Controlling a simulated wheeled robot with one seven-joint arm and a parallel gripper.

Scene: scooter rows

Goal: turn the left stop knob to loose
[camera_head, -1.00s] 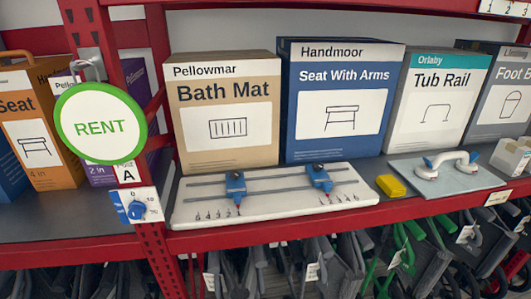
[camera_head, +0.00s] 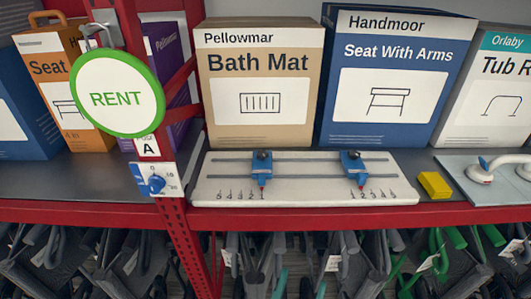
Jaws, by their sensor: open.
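A pale board (camera_head: 310,190) lies on the shelf with two dark rails along it. The left stop (camera_head: 262,172) is a blue block on the rails with a dark knob (camera_head: 262,155) on top. Its red pointer is near the low end of the left number scale. The right stop (camera_head: 354,172) is a like blue block, with its red pointer near the low end of the right scale. The knobs are too small to tell whether they are tight or loose. My gripper is not in view.
A round RENT sign (camera_head: 117,94) hangs in front of the post. A yellow block (camera_head: 435,185) lies right of the board. Boxes (camera_head: 258,85) stand behind it; folded frames hang below.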

